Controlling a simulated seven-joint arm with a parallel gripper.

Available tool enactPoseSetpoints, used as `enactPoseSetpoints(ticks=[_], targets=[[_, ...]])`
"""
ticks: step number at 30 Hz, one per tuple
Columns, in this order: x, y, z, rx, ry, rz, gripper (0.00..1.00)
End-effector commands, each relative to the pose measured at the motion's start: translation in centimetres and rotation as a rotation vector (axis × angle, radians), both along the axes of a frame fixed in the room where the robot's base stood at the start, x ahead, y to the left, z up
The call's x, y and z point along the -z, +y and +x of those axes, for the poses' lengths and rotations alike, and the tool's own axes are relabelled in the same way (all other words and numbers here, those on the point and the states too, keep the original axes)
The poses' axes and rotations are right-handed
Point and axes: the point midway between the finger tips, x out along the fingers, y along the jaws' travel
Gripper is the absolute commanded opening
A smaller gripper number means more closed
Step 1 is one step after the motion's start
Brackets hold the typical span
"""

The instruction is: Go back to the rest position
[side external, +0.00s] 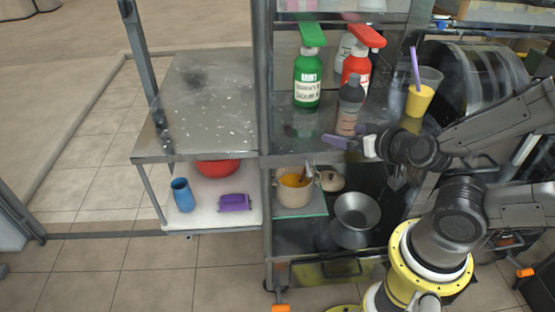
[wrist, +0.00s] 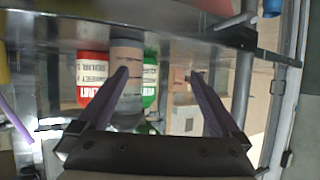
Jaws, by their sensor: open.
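My gripper (side external: 338,141) is at the front of the steel shelf, by the lower part of a grey bottle (side external: 351,95). Its two purple fingers (wrist: 158,73) are spread apart in the wrist view, with nothing held between them. The grey bottle (wrist: 126,52) shows behind the left finger in that view. A green bottle (side external: 307,80) and a red bottle (side external: 357,64) stand behind on the shelf. They also show in the wrist view, the red one (wrist: 91,75) at left and the green one (wrist: 150,78) at right.
A yellow cup (side external: 419,101) stands right of the bottles. Below are a pot with orange contents (side external: 294,190) and a metal vessel (side external: 356,215). A blue cup (side external: 183,195) and a purple object (side external: 235,202) sit on the lower left shelf. The steel tabletop (side external: 208,95) is mostly clear.

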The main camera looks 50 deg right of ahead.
Motion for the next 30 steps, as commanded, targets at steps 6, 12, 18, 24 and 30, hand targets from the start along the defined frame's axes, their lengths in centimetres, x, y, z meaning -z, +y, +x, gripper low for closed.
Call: enactPoseSetpoints(ticks=[6,12,18,24,30], targets=[[-3.7,6.5,0.9,-0.273,0.066,0.151,1.0],[-6.0,9.9,-1.9,-0.449,0.241,0.191,1.0],[-7.3,9.2,-6.4,-0.476,0.456,0.151,1.0],[-8.1,7.3,-9.7,-0.423,0.592,0.109,1.0],[-8.2,6.8,-10.4,-0.407,0.62,0.101,1.0]])
